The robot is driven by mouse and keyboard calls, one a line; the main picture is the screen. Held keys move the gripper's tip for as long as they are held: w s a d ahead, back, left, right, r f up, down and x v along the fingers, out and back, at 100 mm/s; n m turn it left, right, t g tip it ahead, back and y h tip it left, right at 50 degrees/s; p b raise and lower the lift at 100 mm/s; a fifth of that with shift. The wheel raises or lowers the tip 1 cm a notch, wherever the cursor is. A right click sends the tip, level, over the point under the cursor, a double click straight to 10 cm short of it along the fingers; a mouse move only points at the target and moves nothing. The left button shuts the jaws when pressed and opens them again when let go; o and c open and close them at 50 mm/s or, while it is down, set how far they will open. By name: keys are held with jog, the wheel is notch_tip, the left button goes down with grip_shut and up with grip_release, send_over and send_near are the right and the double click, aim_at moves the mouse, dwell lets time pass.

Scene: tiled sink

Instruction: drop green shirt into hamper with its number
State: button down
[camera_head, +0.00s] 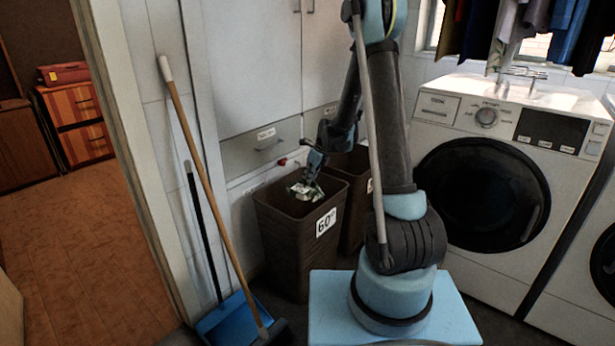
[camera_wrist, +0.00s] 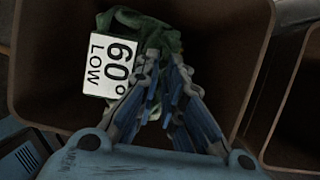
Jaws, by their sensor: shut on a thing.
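My gripper (camera_wrist: 160,85) is shut on the green shirt (camera_wrist: 163,35), which shows crumpled around the fingertips in the wrist view. A white tag reading "60° LOW" (camera_wrist: 112,68) is on the shirt. The shirt hangs over the mouth of a brown hamper (camera_head: 287,232) labelled "60°" (camera_head: 326,222). In the head view my gripper (camera_head: 308,182) is at the height of the hamper's rim, and the shirt (camera_head: 303,192) is a small greenish patch there. In the wrist view the hamper's walls (camera_wrist: 235,60) surround the shirt.
A second brown hamper (camera_head: 352,165) stands right behind the first, its label mostly hidden by my arm. A broom (camera_head: 212,190) and blue dustpan (camera_head: 232,322) stand left. A washing machine (camera_head: 500,190) stands right. Clothes (camera_head: 530,30) hang above it.

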jog(key=c, duration=1.6)
grip_release()
jog(key=shift+c, duration=0.2)
jog(key=shift+r, duration=0.15)
jog(key=v, duration=1.1)
jog(key=shift+d+r, duration=0.15)
jog(key=shift+r, duration=0.1)
jog(key=shift+s, duration=0.1)
